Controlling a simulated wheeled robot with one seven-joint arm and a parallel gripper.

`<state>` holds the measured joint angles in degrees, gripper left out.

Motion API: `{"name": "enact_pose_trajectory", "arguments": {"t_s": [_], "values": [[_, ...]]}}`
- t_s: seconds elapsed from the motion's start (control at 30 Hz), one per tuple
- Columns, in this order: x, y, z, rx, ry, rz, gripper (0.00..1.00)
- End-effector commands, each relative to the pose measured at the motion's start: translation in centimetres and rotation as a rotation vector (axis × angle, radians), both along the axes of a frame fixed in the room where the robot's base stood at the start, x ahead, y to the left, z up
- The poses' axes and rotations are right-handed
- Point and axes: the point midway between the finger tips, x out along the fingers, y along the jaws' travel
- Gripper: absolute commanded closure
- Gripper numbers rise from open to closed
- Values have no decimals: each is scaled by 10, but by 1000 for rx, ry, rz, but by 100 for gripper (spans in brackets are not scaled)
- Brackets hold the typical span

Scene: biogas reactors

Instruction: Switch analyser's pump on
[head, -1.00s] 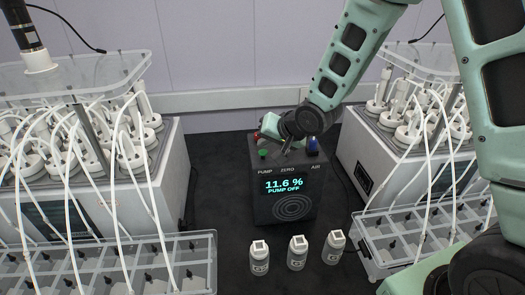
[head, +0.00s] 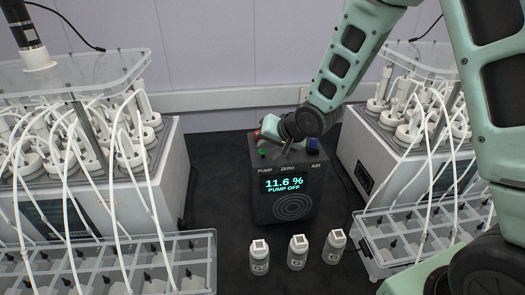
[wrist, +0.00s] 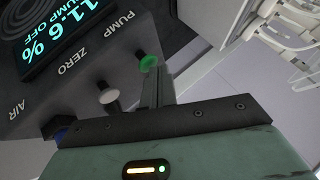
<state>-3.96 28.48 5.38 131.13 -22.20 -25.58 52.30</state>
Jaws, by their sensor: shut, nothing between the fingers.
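The analyser (head: 291,208) is a dark box on the black bench between two white reactor units. Its display (head: 284,185) reads 11.6 % and PUMP OFF. On its top are a green button (head: 263,153) behind the PUMP label, a pale ZERO button (wrist: 109,97) and a blue AIR part (head: 314,147). The green button also shows in the wrist view (wrist: 148,62). My gripper (wrist: 157,82) is shut and empty, its fingertips right beside the green button; I cannot tell if they touch it. In the head view my gripper (head: 278,148) partly covers the analyser's top.
White reactor units with tubes stand left (head: 150,185) and right (head: 385,160). Clear racks stand in front of them, left (head: 205,262) and right (head: 375,262). Several small white bottles (head: 298,252) stand in front of the analyser. A wall is behind.

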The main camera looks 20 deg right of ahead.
Motion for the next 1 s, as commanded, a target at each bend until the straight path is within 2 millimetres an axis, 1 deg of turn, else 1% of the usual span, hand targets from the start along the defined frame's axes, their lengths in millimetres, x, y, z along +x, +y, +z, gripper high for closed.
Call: {"name": "enact_pose_trajectory", "arguments": {"t_s": [0.33, 1.0], "values": [[0, 0, 0, 0, 0, 0, 100], [0, 0, -8, -1, 0, 1, 100]]}}
